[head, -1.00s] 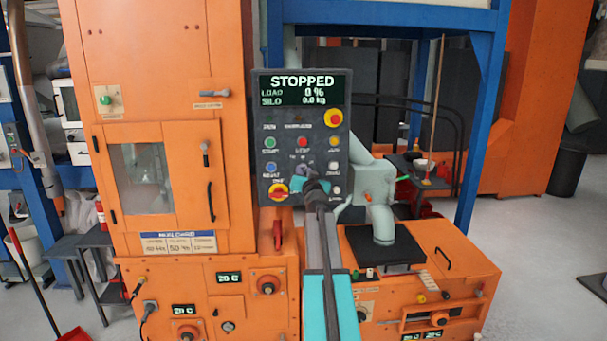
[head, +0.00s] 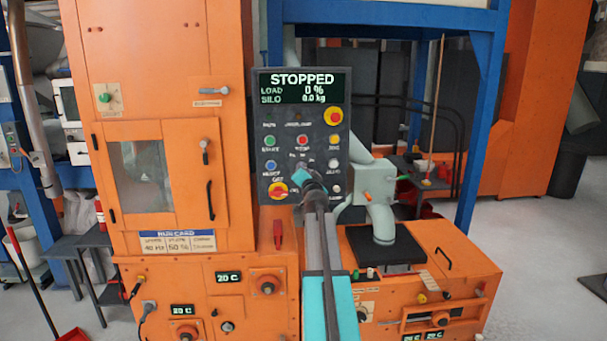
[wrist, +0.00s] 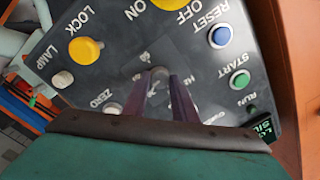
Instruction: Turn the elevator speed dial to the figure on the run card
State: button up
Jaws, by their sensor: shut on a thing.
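The control panel (head: 257,130) stands upright in the middle of the head view, with its screen (head: 302,87) reading STOPPED, load 0 %, silo 0.0 kg. My gripper (head: 302,170) reaches up to its lower middle. In the wrist view my gripper (wrist: 167,82) is shut on the small grey speed dial (wrist: 160,73), among small scale marks. The fingers hide most of the dial, and I cannot read where it points. The run card (head: 178,243) is on the orange cabinet at left; it appears to read 40 Hz and 50 %, its last field too blurred.
Close around the dial in the wrist view are a yellow lock button (wrist: 86,50), a blue reset button (wrist: 220,37), a green start button (wrist: 238,82) and a white zero button (wrist: 113,108). A red and yellow switch (head: 278,190) sits left of my gripper.

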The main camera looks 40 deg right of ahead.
jog(key=m+p, duration=0.1)
jog(key=m, duration=0.5)
jog(key=shift+r, duration=0.15)
jog(key=shift+h, duration=0.3)
jog(key=o, duration=1)
jog(key=shift+w, duration=0.1)
jog(key=shift+o, duration=0.2)
jog(key=b+v, duration=0.1)
jog(key=v, duration=1.3)
